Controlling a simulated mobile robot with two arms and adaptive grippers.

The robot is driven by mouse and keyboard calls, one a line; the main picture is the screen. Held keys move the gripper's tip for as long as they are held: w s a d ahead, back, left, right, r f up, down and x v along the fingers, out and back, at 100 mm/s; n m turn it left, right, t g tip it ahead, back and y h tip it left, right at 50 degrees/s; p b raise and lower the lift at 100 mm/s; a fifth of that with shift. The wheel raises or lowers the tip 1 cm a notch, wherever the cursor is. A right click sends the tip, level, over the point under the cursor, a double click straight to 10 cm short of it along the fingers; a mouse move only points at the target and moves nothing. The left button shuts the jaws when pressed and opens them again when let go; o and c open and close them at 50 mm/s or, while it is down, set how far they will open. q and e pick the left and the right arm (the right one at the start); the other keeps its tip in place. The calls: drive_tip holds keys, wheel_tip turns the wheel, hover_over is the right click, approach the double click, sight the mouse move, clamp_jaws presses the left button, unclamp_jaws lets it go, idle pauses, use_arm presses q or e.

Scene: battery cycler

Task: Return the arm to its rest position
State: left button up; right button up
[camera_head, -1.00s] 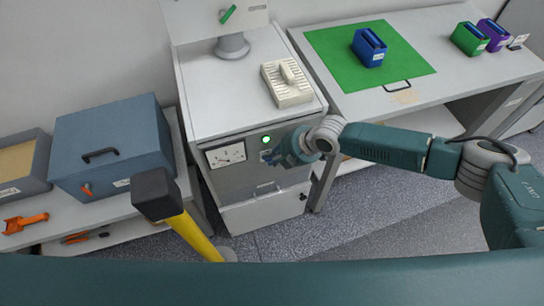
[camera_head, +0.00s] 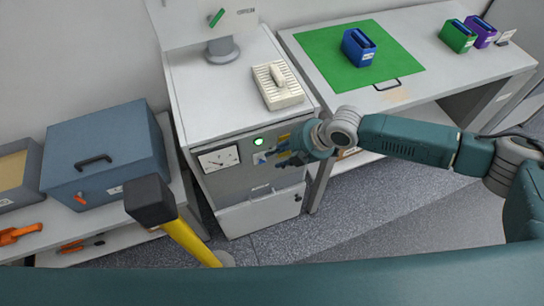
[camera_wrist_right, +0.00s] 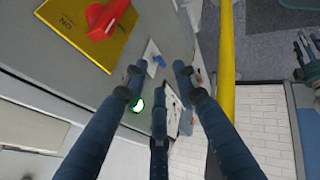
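My right gripper (camera_head: 277,155) is in front of the grey cabinet's front panel, right of the gauge, in the head view. In the right wrist view its fingers (camera_wrist_right: 158,78) are spread with nothing between them. The panel carries a yellow plate (camera_head: 284,138) beside the gripper. In the wrist view this plate (camera_wrist_right: 70,40) bears a red rotary switch (camera_wrist_right: 107,17) and the word ON, apart from the fingers. A lit green lamp (camera_head: 258,142) shows on the panel.
The grey cabinet (camera_head: 215,98) has a slotted cream block (camera_head: 277,85) on top. The right table holds a green mat (camera_head: 325,50) with a blue case (camera_head: 358,47). A blue-grey box (camera_head: 105,150) is at left. A yellow post with a black top (camera_head: 150,200) stands in front.

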drive_tip(key=shift+s+d+r, duration=0.15)
drive_tip(key=shift+d+r, duration=0.15)
drive_tip(key=shift+r, duration=0.2)
